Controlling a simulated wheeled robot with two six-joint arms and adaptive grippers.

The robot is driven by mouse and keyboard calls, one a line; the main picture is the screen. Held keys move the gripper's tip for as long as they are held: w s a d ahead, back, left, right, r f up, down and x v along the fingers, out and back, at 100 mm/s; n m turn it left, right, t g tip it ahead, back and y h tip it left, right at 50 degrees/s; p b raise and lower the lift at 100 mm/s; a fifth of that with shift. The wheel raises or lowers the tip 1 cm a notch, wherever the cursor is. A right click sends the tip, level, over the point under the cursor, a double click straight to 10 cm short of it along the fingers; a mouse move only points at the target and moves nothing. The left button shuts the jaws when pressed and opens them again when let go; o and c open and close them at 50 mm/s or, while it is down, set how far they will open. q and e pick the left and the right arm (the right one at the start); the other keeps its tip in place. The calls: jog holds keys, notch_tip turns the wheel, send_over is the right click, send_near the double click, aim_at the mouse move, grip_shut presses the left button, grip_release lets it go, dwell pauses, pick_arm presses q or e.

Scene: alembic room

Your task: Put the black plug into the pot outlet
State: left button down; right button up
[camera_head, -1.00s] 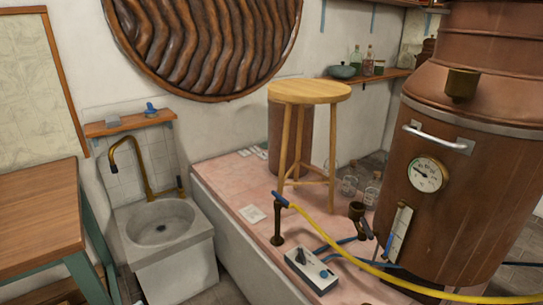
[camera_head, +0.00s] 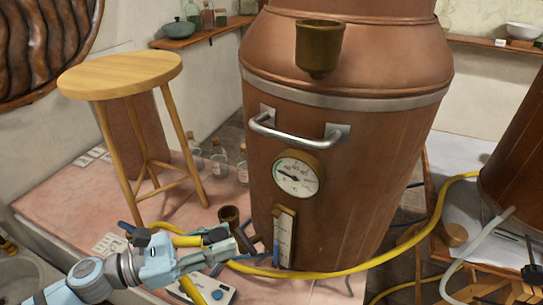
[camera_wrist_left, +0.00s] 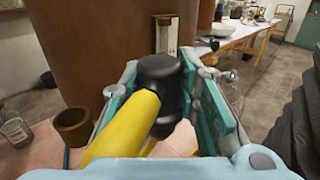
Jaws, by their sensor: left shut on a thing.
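The black plug (camera_wrist_left: 162,82) sits on the end of a yellow hose (camera_wrist_left: 125,125) between the fingers of my left gripper (camera_wrist_left: 168,72) in the left wrist view. In the head view my left gripper (camera_head: 238,246) is shut on the plug (camera_head: 216,236), in front of the copper pot's (camera_head: 350,160) lower left side. A short brownish pipe (camera_head: 245,241) shows beside the gripper at the pot's base; I cannot tell whether it is the outlet or whether the plug touches it. My right gripper is not in view.
A brass cup (camera_head: 228,215) stands close behind the gripper. A sight gauge (camera_head: 284,238) and a dial (camera_head: 297,174) are on the pot. A wooden stool (camera_head: 122,78) and glass bottles (camera_head: 219,158) stand to the left. A switch box (camera_head: 206,290) lies below the arm.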

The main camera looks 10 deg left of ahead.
pick_arm(q)
jog(key=w+a+r+n+t+y+p, duration=0.2)
jog(key=w+r+t+y+p, duration=0.1)
jog(key=w+p, duration=0.35)
jog(key=w+a+r+n+t+y+p, duration=0.2)
jog(key=w+a+r+p, duration=0.1)
jog(key=w+p, duration=0.3)
notch_tip(320, 180, down, 7)
jog(key=y+b, duration=0.1)
jog(key=b, duration=0.2)
jog(key=shift+w+d+n, duration=0.35)
jog(key=shift+w+n, duration=0.05)
jog(key=shift+r, duration=0.15)
jog(key=shift+f+b, duration=2.25)
jog(key=shift+b, duration=0.3)
dwell(3.0)
